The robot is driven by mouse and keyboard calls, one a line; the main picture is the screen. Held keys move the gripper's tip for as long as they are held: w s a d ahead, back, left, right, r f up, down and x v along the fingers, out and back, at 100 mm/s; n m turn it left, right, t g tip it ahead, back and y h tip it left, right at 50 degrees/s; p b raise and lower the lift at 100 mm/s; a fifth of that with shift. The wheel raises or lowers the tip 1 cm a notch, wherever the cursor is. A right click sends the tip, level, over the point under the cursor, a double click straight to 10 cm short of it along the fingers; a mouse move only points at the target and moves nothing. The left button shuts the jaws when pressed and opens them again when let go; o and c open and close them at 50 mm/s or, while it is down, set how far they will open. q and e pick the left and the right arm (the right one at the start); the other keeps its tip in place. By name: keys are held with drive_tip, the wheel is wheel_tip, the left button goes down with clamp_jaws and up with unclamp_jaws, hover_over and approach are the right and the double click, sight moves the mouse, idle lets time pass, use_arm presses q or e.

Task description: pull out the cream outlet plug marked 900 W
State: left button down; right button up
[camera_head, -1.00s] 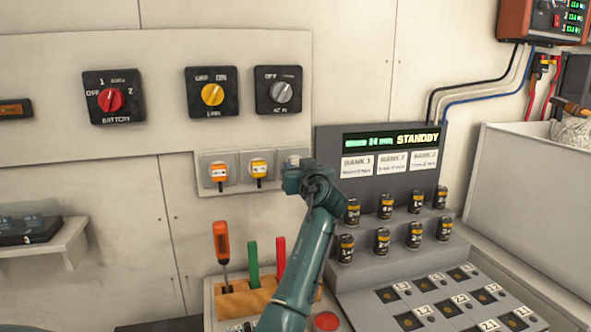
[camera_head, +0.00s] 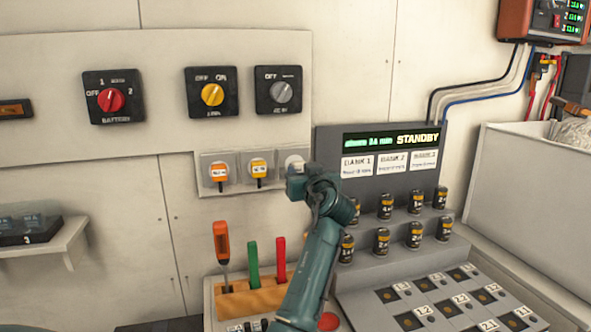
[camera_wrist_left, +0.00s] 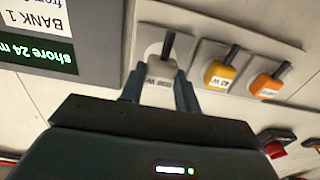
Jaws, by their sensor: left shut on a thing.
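The cream plug marked 900 W (camera_wrist_left: 160,78) shows in the left wrist view, with its dark cord end pointing up there. My left gripper (camera_wrist_left: 158,92) is shut on it, with one finger on each side. In the head view my left gripper (camera_head: 296,180) is in front of and just below the rightmost outlet (camera_head: 292,157) and hides the plug. The plug sits out in front of its outlet plate (camera_wrist_left: 150,38) in the wrist view; whether its pins are fully clear is hidden. My right gripper is not in view.
An orange plug (camera_head: 219,171) and a yellow plug (camera_head: 259,168) sit in the outlets to the left. A STANDBY panel (camera_head: 400,160) with several black cylinders stands right of my arm. A wooden holder (camera_head: 250,300) with tools is below.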

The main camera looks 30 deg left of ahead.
use_arm(q)
drive_tip(key=v, duration=0.2)
drive_tip(key=shift+s+d, duration=0.25)
drive_tip(key=shift+d, duration=0.05)
idle(0.7)
